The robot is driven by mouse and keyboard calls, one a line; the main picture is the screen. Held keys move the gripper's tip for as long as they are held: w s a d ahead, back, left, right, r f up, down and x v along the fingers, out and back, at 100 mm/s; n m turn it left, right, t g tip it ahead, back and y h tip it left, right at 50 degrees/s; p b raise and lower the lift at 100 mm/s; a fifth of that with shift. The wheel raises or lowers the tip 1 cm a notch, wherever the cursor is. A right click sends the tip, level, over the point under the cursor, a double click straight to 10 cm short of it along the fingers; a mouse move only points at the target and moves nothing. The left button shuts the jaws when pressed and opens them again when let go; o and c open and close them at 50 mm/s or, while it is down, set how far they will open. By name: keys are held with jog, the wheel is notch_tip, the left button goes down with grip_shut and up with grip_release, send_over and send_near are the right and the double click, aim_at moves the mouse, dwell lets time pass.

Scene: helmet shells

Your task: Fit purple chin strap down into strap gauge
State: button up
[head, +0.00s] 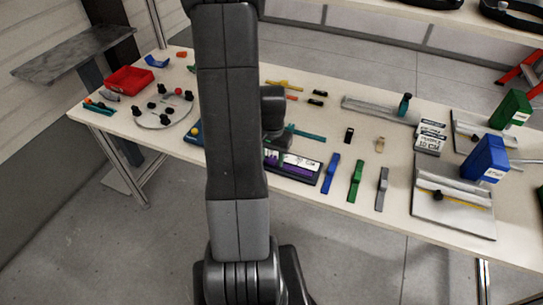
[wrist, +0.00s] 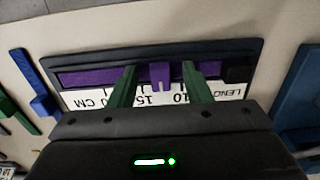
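The purple chin strap (wrist: 95,76) lies lengthwise in the dark strap gauge (wrist: 240,44), with a forked purple tab (wrist: 160,76) at its middle. It looks in line with the gauge's channel; I cannot tell how deep it sits. My gripper (wrist: 159,67) is open above it, green fingers on both sides of the tab with gaps between. In the head view the strap (head: 272,159) and the gauge (head: 312,178) show partly, right of my arm, which hides their left part. My gripper's fingers are hidden there.
Blue (head: 329,173), green (head: 356,180) and grey (head: 382,188) straps lie right of the gauge. A blue block (head: 485,158) stands by a metal plate (head: 425,205) farther right. A red bin (head: 129,80) and a round plate (head: 150,112) with black knobs are at the left.

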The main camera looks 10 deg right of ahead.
aim_at(272, 160)
notch_tip(272, 160, up, 14)
dwell(0.6)
jog(key=shift+f, duration=0.15)
dwell(0.3)
notch_tip(272, 160, down, 14)
jog(key=shift+r, duration=0.3)
dwell(0.3)
jog(key=shift+r, duration=0.1)
dwell(0.4)
